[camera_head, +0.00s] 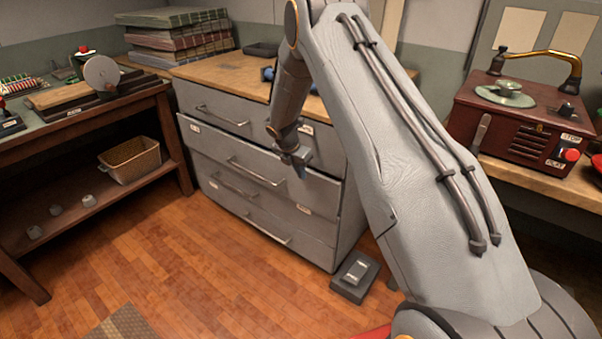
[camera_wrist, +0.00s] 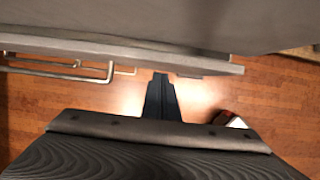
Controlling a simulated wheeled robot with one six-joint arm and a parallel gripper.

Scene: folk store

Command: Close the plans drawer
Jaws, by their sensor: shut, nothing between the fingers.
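A grey metal drawer cabinet (camera_head: 345,225) stands below a wooden top. Its second drawer (camera_head: 225,160) sticks out a little past the other fronts; I take it as the plans drawer, though its label is too small to read. The drawer has a bar handle (camera_head: 256,171), which also shows in the wrist view (camera_wrist: 60,72). My gripper (camera_head: 299,170) is shut and empty, pointing down by the right part of this drawer's front. In the wrist view my gripper (camera_wrist: 161,78) reaches the drawer front's edge (camera_wrist: 190,62); I cannot tell whether they touch.
A small dark box (camera_head: 355,277) lies on the floor right of the cabinet. A workbench with a basket (camera_head: 130,159) on its shelf stands left. A red record player (camera_head: 520,118) sits on the right bench. The wooden floor (camera_head: 190,260) before the cabinet is clear.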

